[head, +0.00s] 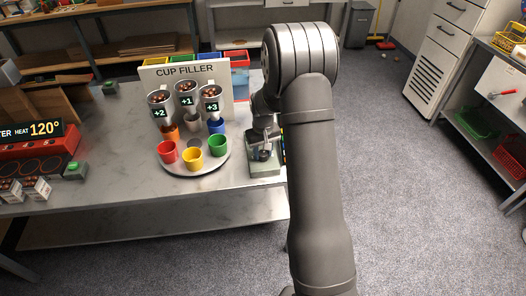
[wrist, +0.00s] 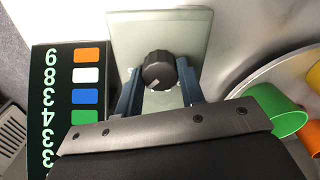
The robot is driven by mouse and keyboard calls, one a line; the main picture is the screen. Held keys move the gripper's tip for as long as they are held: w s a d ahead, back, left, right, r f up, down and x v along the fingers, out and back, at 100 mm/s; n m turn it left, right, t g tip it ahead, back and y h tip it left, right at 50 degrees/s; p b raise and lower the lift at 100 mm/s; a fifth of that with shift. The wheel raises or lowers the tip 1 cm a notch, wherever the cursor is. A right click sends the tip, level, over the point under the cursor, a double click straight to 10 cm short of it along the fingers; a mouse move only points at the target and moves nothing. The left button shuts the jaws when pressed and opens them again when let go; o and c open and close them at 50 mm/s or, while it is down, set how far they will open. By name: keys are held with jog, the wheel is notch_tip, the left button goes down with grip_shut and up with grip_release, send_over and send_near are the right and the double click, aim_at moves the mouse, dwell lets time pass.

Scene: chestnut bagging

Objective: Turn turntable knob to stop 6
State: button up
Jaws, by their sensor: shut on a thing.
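The black turntable knob (wrist: 159,70) sits on a pale grey-green box (wrist: 190,32) in the wrist view. My gripper (wrist: 158,84) is shut on the knob, with a blue finger on each side of it. In the head view my gripper (head: 264,140) is over the same box (head: 265,168), right of the turntable (head: 180,169); the knob there is mostly hidden. The turntable carries red (head: 167,152), yellow (head: 192,159), green (head: 217,145), blue (head: 216,126) and orange (head: 171,131) cups and a whitish one. The knob's stop number cannot be read.
The cup filler panel (head: 230,85) with three chestnut hoppers marked +2, +1 and +3 stands behind the turntable. A black card (wrist: 62,58) with colour squares and numbers lies beside the knob box. The heater (head: 35,150) stands at the left. Bare tabletop (head: 115,130) lies between.

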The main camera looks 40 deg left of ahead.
aim_at(263, 153)
jog(key=m, duration=0.5)
jog(key=shift+m, duration=0.4)
dwell(0.3)
jog(key=o, duration=1)
jog(key=shift+r, duration=0.15)
notch_tip(263, 153, up, 17)
notch_tip(263, 153, down, 17)
jog(key=shift+f, duration=0.2)
dwell(0.3)
